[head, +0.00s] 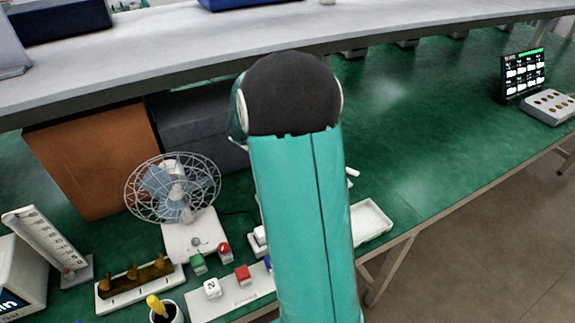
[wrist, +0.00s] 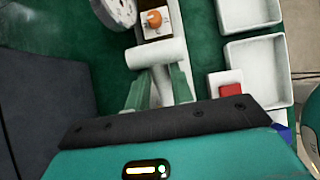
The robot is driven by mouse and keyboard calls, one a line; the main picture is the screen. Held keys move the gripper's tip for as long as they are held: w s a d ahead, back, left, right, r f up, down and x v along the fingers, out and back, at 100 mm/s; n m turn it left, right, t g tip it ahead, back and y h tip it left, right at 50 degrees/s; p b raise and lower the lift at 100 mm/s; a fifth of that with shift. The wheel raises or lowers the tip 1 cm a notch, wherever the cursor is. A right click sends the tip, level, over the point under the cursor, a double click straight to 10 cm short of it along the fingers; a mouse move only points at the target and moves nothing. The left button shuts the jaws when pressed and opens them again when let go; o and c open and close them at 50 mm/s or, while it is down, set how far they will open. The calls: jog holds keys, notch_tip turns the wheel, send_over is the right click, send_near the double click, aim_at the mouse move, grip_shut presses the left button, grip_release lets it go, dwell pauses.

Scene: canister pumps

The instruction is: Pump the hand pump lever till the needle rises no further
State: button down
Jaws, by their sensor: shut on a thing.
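In the wrist view my gripper (wrist: 160,76) is shut on a white cylindrical bar, the pump lever's handle (wrist: 156,53), which lies across the fingertips. Just beyond it is an orange knob (wrist: 154,18) on a white plate, part of the pump unit. A round pale gauge (wrist: 117,11) is at the top left of it, cut by the frame edge; its needle cannot be read. In the head view my arm hides the gripper, the lever and most of the pump.
Two white trays (wrist: 252,57) lie to the right of the lever, with a red block (wrist: 231,91) nearer. A dark box (wrist: 45,110) stands at left. The head view shows a fan (head: 174,190), a white tray (head: 371,222) and a grey shelf (head: 170,55) over the green bench.

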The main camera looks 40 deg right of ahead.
jog(key=c, duration=1.2)
grip_release()
jog(key=shift+r, duration=0.1)
jog(key=v, duration=1.3)
jog(key=shift+a+r, duration=0.25)
